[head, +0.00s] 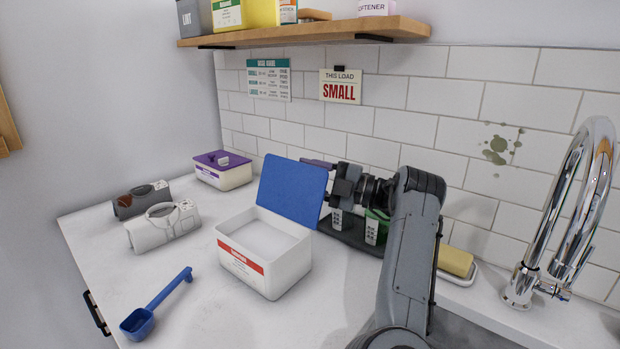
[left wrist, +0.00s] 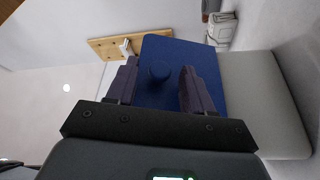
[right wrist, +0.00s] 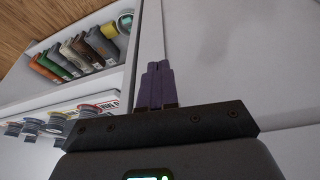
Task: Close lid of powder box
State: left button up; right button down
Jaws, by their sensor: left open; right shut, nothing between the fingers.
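The powder box is a white tub (head: 284,270) with a red-striped label, standing on the counter in the head view. White powder shows inside it. Its blue lid (head: 291,190) stands raised at the back edge, so the box is open. My left gripper (head: 333,180) is just behind and right of the lid, its fingertips partly hidden by it.
A blue scoop (head: 155,304) lies front left of the box. A yellow sponge (head: 455,262) and chrome faucet (head: 560,240) are right. A wooden shelf (head: 330,29) hangs above.

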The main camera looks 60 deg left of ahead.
pick_arm(q)
jog(key=shift+c, duration=0.5)
grip_shut()
